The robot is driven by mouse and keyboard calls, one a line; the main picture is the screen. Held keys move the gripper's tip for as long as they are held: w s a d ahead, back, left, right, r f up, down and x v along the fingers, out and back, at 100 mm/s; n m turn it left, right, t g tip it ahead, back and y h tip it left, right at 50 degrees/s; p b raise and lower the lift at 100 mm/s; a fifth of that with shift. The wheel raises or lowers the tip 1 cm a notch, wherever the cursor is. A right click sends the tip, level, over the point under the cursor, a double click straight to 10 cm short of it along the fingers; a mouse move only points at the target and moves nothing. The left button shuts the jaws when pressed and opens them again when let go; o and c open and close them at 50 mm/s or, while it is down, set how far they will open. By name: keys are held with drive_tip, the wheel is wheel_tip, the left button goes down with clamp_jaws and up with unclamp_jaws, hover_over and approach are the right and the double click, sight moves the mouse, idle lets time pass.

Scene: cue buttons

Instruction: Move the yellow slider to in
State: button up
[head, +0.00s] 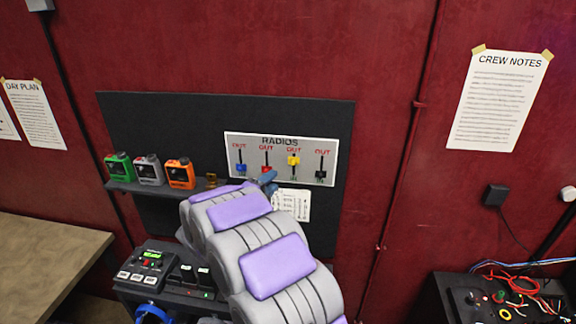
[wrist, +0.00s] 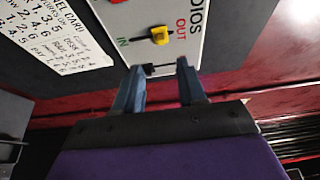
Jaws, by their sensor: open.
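The yellow slider (head: 293,160) is on the white RADIOS panel (head: 305,148) in the head view, third from the left and higher than the others. In the wrist view the yellow slider (wrist: 160,35) sits on its track between a green IN and a red OUT, nearer OUT. My gripper (wrist: 160,68) is open and empty, with its blue fingers pointing at the panel. A black slider (wrist: 152,69) shows between or just beyond the fingertips; contact cannot be told. The yellow slider is beyond the fingertips. In the head view my gripper (head: 268,180) is mostly hidden by my arm.
Blue (head: 240,168), red (head: 266,170) and black (head: 320,174) sliders share the panel. A printed card (head: 296,204) is below it. Green, grey and orange radios (head: 180,173) stand on a shelf at left. A device box (head: 150,258) is below.

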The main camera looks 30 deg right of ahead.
sight(293, 162)
drive_tip(key=p+x, duration=0.1)
drive_tip(key=x, duration=0.9)
drive_tip(key=shift+w+d+p, duration=0.25)
drive_tip(key=shift+d+p, duration=0.05)
drive_tip(key=shift+p, duration=0.1)
clamp_jaws()
